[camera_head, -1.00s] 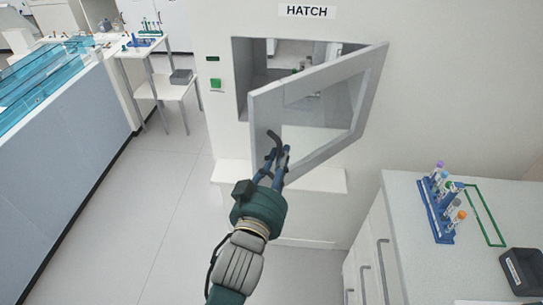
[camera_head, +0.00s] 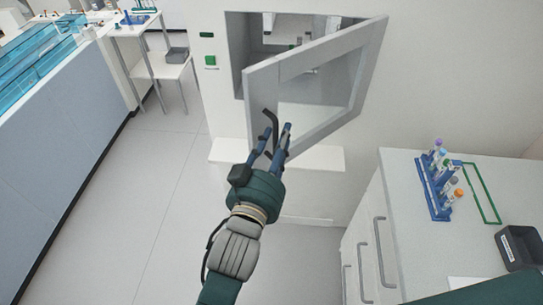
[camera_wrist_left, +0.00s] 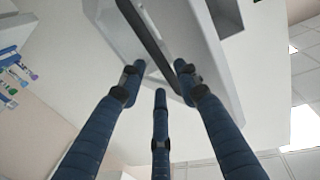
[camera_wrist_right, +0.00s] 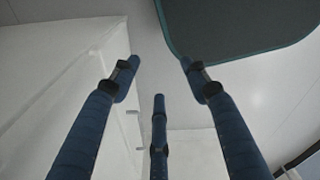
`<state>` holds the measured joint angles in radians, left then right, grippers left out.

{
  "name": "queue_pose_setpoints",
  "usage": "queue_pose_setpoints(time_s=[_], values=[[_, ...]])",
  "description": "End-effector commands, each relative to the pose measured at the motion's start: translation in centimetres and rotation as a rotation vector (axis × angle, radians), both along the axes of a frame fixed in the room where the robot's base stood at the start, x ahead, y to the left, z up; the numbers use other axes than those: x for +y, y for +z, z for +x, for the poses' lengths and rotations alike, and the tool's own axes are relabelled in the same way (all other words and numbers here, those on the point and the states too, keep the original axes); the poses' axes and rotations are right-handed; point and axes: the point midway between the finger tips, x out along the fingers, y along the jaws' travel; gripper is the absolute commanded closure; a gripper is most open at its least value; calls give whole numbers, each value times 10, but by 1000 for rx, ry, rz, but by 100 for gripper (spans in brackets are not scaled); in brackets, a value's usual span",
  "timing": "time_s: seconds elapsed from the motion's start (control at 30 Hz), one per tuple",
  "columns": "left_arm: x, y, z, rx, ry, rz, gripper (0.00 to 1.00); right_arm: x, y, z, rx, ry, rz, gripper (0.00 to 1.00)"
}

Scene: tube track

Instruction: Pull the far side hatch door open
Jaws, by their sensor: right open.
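A grey-framed hatch door (camera_head: 345,123) stands partly open in front of the wall opening (camera_head: 243,50). The door also shows in the left wrist view (camera_wrist_left: 208,55). Its dark curved handle (camera_head: 272,122) is on the door's left part; in the left wrist view the handle (camera_wrist_left: 147,32) runs between the fingers. My left gripper (camera_head: 275,137) is open at the handle, fingers apart; I cannot tell whether they touch it. My right gripper (camera_wrist_right: 158,72) is open and empty in the right wrist view, beside a pale surface. It does not show in the head view.
A white ledge (camera_head: 225,152) juts out below the hatch. At right, a drawer counter (camera_head: 410,190) bears a blue tube rack (camera_head: 432,190) and a dark bin (camera_head: 520,246). A green button (camera_head: 210,60) is left of the opening. The floor at left is clear.

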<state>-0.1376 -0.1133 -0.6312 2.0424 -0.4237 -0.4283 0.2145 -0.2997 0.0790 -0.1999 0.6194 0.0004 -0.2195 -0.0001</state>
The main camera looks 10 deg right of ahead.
Motion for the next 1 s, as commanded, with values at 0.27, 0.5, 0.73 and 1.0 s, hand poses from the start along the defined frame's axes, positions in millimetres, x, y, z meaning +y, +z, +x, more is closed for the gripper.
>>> queue_pose_setpoints(time_s=[0.27, 0.5, 0.73, 1.0], values=[[26, -1, -56, 2, -2, -2, 68, -1, 0, 0, 0, 0, -1, 54], [39, 1, -85, 0, -3, -3, 68, -1, 0, 0, 0, 1, -1, 54], [42, 1, -90, -1, -3, -4, 68, -1, 0, 0, 0, 1, -1, 54], [40, -13, -88, 16, -6, 9, 95, -1, -1, 0, 0, 1, -1, 54]])
